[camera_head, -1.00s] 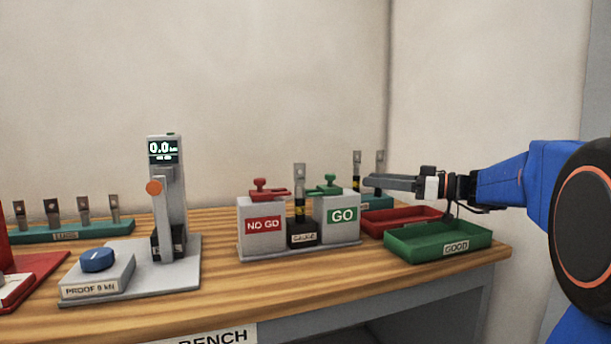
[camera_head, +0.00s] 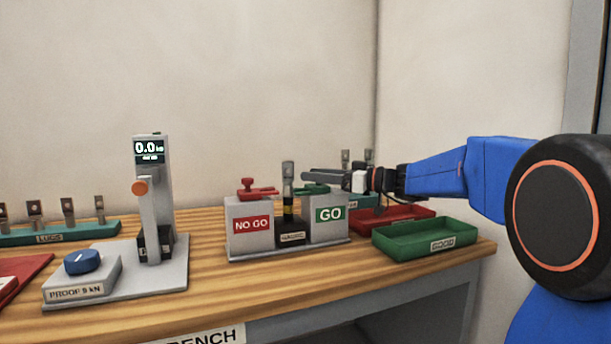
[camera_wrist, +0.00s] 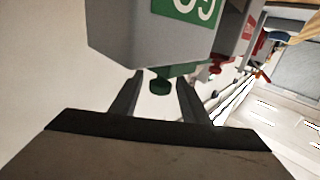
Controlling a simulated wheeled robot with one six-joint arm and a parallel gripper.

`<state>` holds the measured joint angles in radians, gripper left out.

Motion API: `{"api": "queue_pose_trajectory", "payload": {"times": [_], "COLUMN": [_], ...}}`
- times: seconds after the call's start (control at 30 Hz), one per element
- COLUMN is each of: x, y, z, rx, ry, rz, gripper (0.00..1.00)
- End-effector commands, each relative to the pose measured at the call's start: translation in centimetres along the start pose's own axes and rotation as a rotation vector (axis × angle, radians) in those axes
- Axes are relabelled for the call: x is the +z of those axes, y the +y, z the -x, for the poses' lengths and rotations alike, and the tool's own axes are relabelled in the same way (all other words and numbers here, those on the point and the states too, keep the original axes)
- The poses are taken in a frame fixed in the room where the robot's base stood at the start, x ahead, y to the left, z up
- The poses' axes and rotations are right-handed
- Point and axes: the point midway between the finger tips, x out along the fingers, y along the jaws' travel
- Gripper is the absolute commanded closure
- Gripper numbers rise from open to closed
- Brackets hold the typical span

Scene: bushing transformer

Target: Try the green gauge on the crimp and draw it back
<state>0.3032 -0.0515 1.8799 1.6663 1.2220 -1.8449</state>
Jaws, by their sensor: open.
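The green gauge (camera_head: 311,189) lies on top of the grey GO block (camera_head: 329,219), partly hidden behind my gripper. The crimped lug (camera_head: 288,171) stands upright in the black gauge holder (camera_head: 291,233) between the two blocks.
The NO GO block (camera_head: 250,228) with its red gauge (camera_head: 258,189) stands left of the holder. A red tray (camera_head: 400,217) and a green GOOD tray (camera_head: 424,238) lie to the right. The proof tester (camera_head: 152,200) stands further left.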

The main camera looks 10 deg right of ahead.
Motion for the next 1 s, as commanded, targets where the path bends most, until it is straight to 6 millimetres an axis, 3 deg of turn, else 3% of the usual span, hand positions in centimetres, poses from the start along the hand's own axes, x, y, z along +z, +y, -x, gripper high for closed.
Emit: {"api": "queue_pose_trajectory", "payload": {"times": [0.3,0.67,0.83,1.0], "x": [0.0,0.0,0.0,0.0], "y": [0.0,0.0,0.0,0.1], "z": [-3.2,-3.5,-3.5,-3.4], "rx": [-0.001,0.0,0.0,0.0], "ry": [0.001,0.0,0.0,0.0], "rz": [0.0,0.0,0.0,0.0], "gripper": [0.58,0.58,0.96,1.0]}}
